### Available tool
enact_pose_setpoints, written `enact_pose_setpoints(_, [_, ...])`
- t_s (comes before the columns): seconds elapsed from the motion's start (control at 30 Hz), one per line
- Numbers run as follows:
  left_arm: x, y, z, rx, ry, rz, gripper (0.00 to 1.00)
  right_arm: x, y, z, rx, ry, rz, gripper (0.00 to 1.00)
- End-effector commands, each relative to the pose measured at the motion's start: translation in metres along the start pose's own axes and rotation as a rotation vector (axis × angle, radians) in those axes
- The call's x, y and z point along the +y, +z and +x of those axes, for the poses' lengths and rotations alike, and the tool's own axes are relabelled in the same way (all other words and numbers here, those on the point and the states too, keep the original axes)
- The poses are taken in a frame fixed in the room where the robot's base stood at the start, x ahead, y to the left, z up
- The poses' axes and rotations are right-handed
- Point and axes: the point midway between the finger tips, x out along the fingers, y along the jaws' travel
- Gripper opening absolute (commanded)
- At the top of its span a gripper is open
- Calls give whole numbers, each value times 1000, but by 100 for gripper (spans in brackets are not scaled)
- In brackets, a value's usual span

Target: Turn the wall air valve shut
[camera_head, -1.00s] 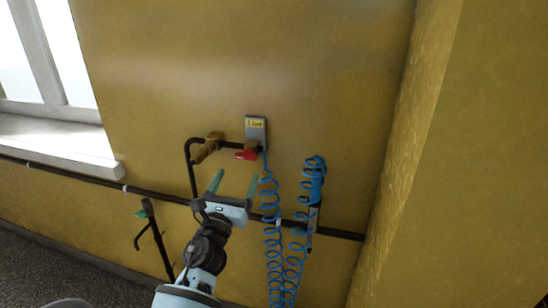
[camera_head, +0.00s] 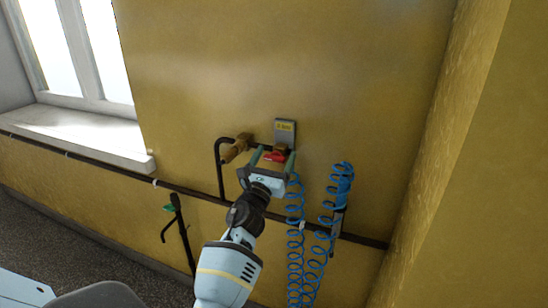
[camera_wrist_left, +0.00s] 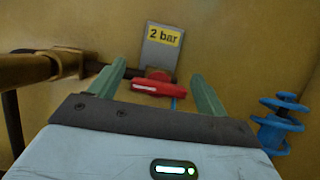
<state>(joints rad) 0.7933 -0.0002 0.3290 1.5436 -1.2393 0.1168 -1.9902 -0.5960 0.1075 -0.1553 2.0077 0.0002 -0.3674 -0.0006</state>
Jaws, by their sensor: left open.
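The wall air valve has a red handle (camera_head: 275,156) that lies about crosswise in the head view, below a grey plate (camera_head: 285,131) with a yellow label. In the left wrist view the red handle (camera_wrist_left: 158,88) sits between the two green fingers, and the plate (camera_wrist_left: 161,47) reads "2 bar". My left gripper (camera_head: 274,158) is open, with its fingers on either side of the handle. Whether a finger touches the handle I cannot tell. The valve body (camera_wrist_left: 158,75) is partly hidden behind the handle. My right gripper is not in view.
A brass fitting (camera_head: 236,147) on a dark pipe is left of the valve. Blue coiled hoses (camera_head: 327,220) hang at right. A green-handled tap (camera_head: 170,207) is lower left. A window sill (camera_head: 90,135) juts out at left, and a wall corner stands at right.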

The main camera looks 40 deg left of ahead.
Motion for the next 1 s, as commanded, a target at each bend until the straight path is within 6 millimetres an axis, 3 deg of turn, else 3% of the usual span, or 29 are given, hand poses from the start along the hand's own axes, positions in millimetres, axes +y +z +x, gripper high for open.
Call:
enact_pose_setpoints(0.23, [0, 0, 0, 0, 0, 0, 76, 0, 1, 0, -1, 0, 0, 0])
enact_pose_setpoints(0.57, [0, 0, 0, 0, 0, 0, 33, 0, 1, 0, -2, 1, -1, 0])
enact_pose_setpoints(1.0, [0, -2, -1, 1, 36, -89, 32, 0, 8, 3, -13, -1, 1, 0])
